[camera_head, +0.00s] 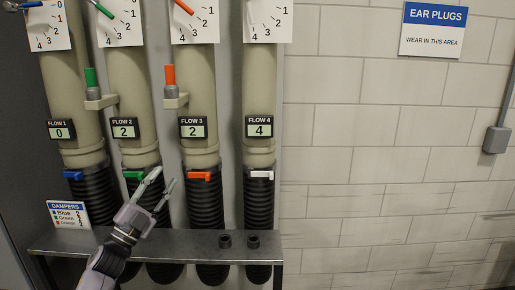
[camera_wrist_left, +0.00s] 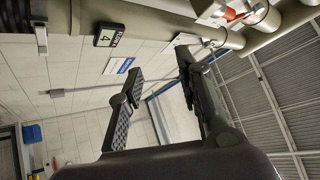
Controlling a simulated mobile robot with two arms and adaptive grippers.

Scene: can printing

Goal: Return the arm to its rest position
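My left arm comes in from the lower left of the head view. Its gripper (camera_head: 163,180) is raised in front of the pipes, above the grey shelf (camera_head: 180,243). The two fingers are apart with nothing between them. The left wrist view also shows this gripper (camera_wrist_left: 160,68) open and empty, with wall and open room beyond it. In the head view the fingertips overlap the area between the green damper handle (camera_head: 134,175) and the orange damper handle (camera_head: 199,175). I cannot tell whether they touch anything. My right gripper is in neither view.
Several beige pipes with black hoses stand behind the shelf; flow displays read 0, 2, 2 and 4. A dampers card (camera_head: 69,214) stands at the shelf's left. Two small black fittings (camera_head: 225,241) sit at its right.

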